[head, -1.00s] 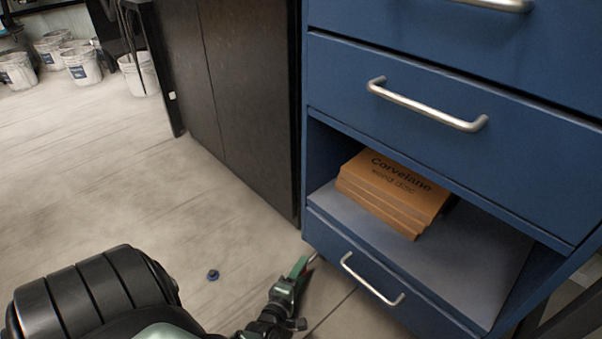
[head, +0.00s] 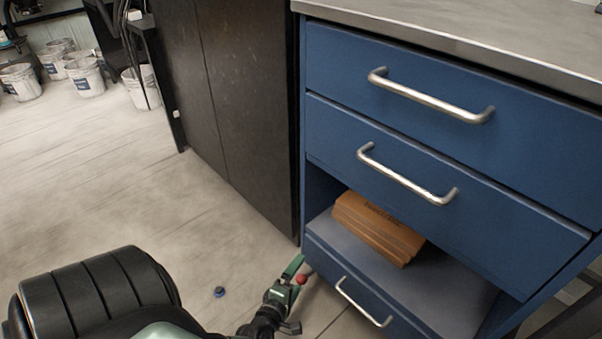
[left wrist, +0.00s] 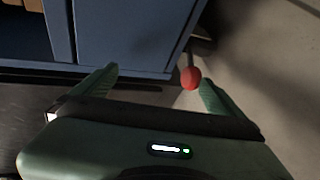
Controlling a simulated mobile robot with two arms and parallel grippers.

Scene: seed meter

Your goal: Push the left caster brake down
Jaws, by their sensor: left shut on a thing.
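A small red knob (head: 301,279) sits low by the near left corner of the blue cabinet (head: 440,170); I take it for the end of the caster brake lever. My left gripper (head: 296,270) is down at that corner, near the floor. In the left wrist view the red knob (left wrist: 190,77) on its thin dark stem shows between the green fingers (left wrist: 160,85), close to the right one. The fingers stand apart with the knob between them. The caster wheel is hidden. My right gripper is out of view.
A black cabinet (head: 225,100) stands close on the left. A small blue object (head: 219,292) lies on the floor (head: 120,190). White buckets (head: 86,76) stand far back left.

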